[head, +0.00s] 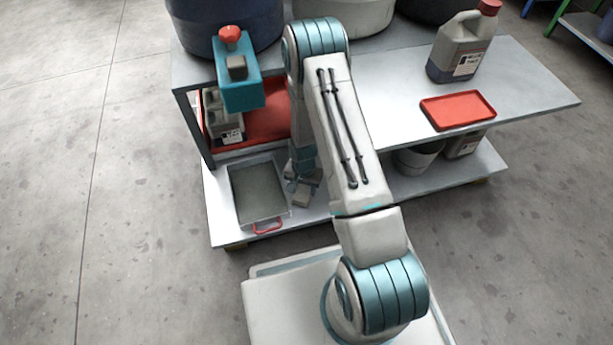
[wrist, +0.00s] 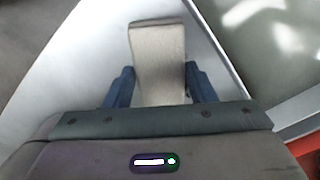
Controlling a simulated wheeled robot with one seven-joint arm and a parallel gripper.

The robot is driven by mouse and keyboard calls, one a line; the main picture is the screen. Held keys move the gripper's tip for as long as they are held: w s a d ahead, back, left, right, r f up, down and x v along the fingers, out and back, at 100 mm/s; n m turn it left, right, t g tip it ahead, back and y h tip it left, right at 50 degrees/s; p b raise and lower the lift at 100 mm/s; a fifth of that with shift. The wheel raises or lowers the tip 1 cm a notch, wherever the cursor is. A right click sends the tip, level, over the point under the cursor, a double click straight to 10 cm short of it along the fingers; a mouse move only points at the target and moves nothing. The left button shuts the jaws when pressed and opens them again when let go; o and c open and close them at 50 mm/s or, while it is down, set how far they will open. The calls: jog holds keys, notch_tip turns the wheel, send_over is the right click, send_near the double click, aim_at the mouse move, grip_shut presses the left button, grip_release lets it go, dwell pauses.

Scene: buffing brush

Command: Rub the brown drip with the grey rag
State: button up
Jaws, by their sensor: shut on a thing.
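The grey rag (wrist: 157,45) shows in the wrist view as a pale grey, folded, block-like piece. My gripper (wrist: 160,84) is shut on it, with one dark blue finger at each side. In the head view my gripper (head: 302,184) is low over the bottom shelf, just right of the metal tray, and the rag's end (head: 301,199) shows below it. I cannot tell whether the rag touches the shelf. I see no brown drip in either view; my arm covers part of the shelf.
The metal tray (head: 284,209) with a red handle (head: 268,228) sits on the lower shelf (head: 222,205). A shelf post (head: 191,125) stands at the left. Above are a red tray (head: 458,110), a jug (head: 462,50) and a teal-and-grey item (head: 240,92). Grey jugs stand underneath.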

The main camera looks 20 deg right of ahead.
aim_at(304, 188)
jog(key=shift+w+a+r, duration=0.1)
jog(key=shift+a+r, duration=0.05)
jog(key=shift+r, duration=0.45)
jog(key=shift+a+r, duration=0.1)
jog(key=shift+r, duration=0.45)
jog(key=shift+d+r+p, duration=0.2)
jog(key=shift+r+p, duration=0.35)
jog(key=shift+d+r+p, duration=0.15)
jog(key=shift+r+p, duration=0.35)
jog(key=shift+r, duration=0.05)
jog(key=shift+r+p, duration=1.2)
jog(key=shift+r, duration=0.5)
jog(key=shift+w+a+r, duration=0.1)
